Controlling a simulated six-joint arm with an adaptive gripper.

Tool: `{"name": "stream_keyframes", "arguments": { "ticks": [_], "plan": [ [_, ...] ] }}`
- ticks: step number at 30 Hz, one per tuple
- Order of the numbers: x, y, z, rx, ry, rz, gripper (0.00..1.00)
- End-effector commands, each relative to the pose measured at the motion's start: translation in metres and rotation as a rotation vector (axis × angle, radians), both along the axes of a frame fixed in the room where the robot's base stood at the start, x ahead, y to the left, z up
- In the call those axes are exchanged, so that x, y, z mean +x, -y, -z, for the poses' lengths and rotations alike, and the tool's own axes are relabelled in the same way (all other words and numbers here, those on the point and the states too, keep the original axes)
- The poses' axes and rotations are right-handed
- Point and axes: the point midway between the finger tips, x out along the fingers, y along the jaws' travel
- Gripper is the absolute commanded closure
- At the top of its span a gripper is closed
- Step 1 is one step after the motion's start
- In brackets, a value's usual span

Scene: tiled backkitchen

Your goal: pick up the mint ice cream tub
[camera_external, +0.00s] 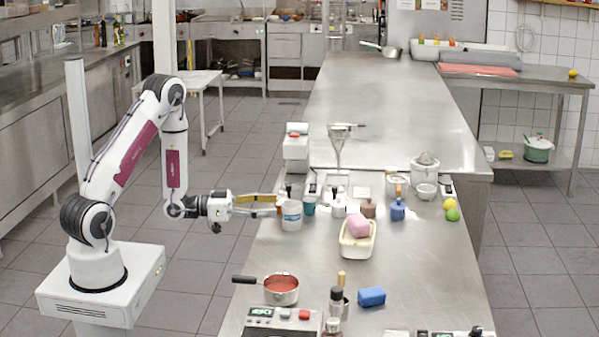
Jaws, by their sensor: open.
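A white tub with a pale blue-green band (292,215) stands upright near the left edge of the steel table; it looks like the mint ice cream tub, though its label is too small to read. My gripper (274,205) is level and points right, with its fingers spread open. Its fingertips are just left of the tub and close to it in the picture. I cannot tell whether they touch it or how far apart they are in depth. Nothing shows held between the fingers.
A teal cup (309,205) stands right beside the tub, with several small jars further right. A cream dish (357,246) holds a pink block. The table's far part is mostly clear.

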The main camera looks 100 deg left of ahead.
Motion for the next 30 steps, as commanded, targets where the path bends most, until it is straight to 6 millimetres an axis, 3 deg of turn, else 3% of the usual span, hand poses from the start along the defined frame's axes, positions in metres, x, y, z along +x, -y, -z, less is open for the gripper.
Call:
{"name": "stream_keyframes", "arguments": {
  "ticks": [6, 22, 30],
  "plan": [
    [0.014, -0.002, 0.0, 0.0, 0.001, 0.001, 0.4],
    [0.02, -0.003, 0.0, 0.0, 0.0, 0.0, 0.4],
    [0.044, -0.007, -0.002, 0.002, 0.002, 0.002, 0.4]
  ]
}}
